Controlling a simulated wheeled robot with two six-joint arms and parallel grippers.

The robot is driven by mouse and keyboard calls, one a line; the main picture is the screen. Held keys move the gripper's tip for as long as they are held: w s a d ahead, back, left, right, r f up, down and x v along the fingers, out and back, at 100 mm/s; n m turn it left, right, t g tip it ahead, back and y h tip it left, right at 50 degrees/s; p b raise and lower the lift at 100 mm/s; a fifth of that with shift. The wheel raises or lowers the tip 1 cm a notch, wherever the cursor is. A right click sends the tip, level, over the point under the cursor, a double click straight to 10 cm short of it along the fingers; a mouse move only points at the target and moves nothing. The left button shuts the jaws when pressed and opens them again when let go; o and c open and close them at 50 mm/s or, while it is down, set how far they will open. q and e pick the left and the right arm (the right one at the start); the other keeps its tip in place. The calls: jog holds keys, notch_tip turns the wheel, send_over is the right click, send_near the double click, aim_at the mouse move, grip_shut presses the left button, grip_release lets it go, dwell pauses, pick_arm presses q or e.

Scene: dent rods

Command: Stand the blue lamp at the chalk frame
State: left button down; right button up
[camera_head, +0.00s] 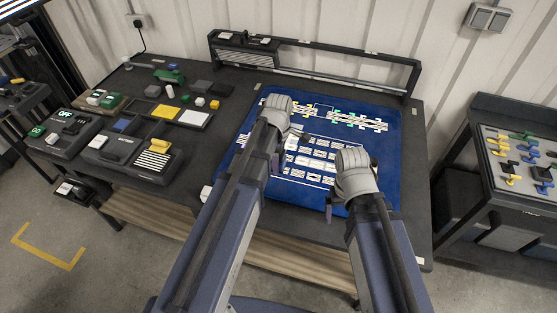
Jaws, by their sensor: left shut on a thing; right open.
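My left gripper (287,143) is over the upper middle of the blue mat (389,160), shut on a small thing. Its wrist and fingers hide most of that thing, so I cannot tell whether it is the blue lamp. My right gripper (350,190) is open over the right part of the mat, with nothing visible between its fingers. The mat carries rows of white printed marks and a diagram with yellow and green bits. I cannot pick out the chalk frame among them. I see no blue lamp standing free.
Trays with a yellow pad (165,112), a white pad (194,119) and a striped block (153,161) stand on the left of the table. A dark rail (310,45) runs along the back. A side stand (520,160) with colored pieces is at right.

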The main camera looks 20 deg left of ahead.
aim_at(279, 186)
pick_arm(q)
jog(key=shift+f+b, duration=4.85)
jog(key=shift+f, duration=0.2)
pick_arm(e)
jog(key=shift+f, duration=5.1)
pick_arm(q)
jog(key=shift+f+b, duration=0.45)
pick_arm(e)
jog(key=shift+f, duration=0.45)
pick_arm(q)
jog(key=shift+c, duration=0.2)
grip_release()
jog(key=shift+r, duration=0.15)
pick_arm(e)
jog(key=shift+r, duration=0.15)
pick_arm(q)
notch_tip(279, 186, up, 8)
jog(key=p, duration=0.8)
jog(key=shift+f, duration=0.2)
pick_arm(e)
notch_tip(279, 186, up, 8)
jog(key=shift+f, duration=0.2)
pick_arm(q)
jog(key=shift+f, duration=0.15)
pick_arm(e)
jog(key=shift+f, duration=0.1)
